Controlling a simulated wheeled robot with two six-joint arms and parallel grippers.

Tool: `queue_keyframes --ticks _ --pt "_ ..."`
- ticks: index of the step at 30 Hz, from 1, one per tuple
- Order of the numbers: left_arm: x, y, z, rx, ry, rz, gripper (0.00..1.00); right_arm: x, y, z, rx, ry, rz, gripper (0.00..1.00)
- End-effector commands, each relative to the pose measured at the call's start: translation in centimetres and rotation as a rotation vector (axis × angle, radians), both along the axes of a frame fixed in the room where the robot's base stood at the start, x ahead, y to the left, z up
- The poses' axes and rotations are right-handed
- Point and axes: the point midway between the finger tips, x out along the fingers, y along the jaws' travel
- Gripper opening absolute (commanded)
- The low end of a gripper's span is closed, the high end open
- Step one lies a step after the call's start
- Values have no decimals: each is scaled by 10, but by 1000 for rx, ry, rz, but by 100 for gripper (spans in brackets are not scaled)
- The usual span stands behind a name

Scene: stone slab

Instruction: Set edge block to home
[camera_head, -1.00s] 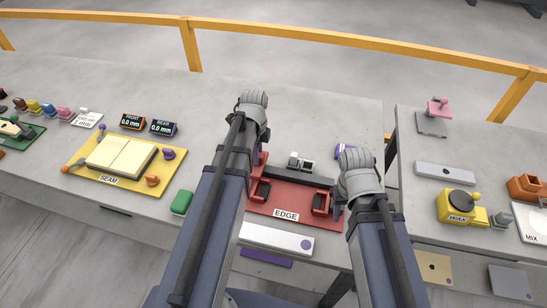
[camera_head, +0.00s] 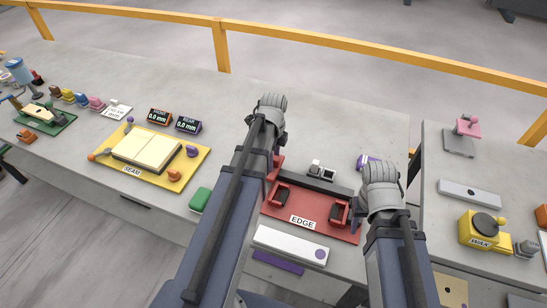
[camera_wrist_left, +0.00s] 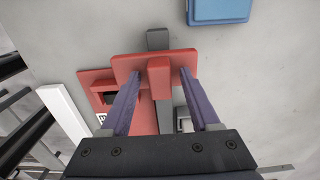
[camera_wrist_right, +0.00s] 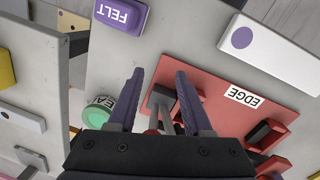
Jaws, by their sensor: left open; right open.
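The red EDGE base (camera_head: 283,213) lies on the near part of the stone slab, with two red brackets and a dark grey bar (camera_head: 318,183) along its back. A small grey block (camera_head: 321,171) sits by the bar; I cannot tell which piece is the edge block. My left gripper (camera_wrist_left: 158,75) is open, its fingers either side of a red upright knob (camera_wrist_left: 159,78) on a red plate; contact is unclear. My right gripper (camera_wrist_right: 158,75) is open above a dark grey end piece (camera_wrist_right: 160,98) at the base's edge. In the head view my arms hide both gripper tips.
A white bar with a purple dot (camera_head: 291,245) lies in front of the base. A purple FELT block (camera_wrist_right: 121,16) and a green round piece (camera_wrist_right: 98,112) are near my right gripper. The yellow SEAM board (camera_head: 108,157) is left. A gap separates the right-hand slab (camera_head: 470,175).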

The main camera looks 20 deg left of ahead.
Motion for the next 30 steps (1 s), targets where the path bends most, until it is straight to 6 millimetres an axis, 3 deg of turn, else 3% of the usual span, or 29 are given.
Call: queue_keyframes --ticks 8,21,30 --pt "0 0 14 0 0 0 62 0 0 15 0 0 0 50" --pt "0 0 71 0 0 0 62 0 0 71 0 0 2 50" --pt "0 0 78 0 0 0 62 0 0 78 0 0 2 50"
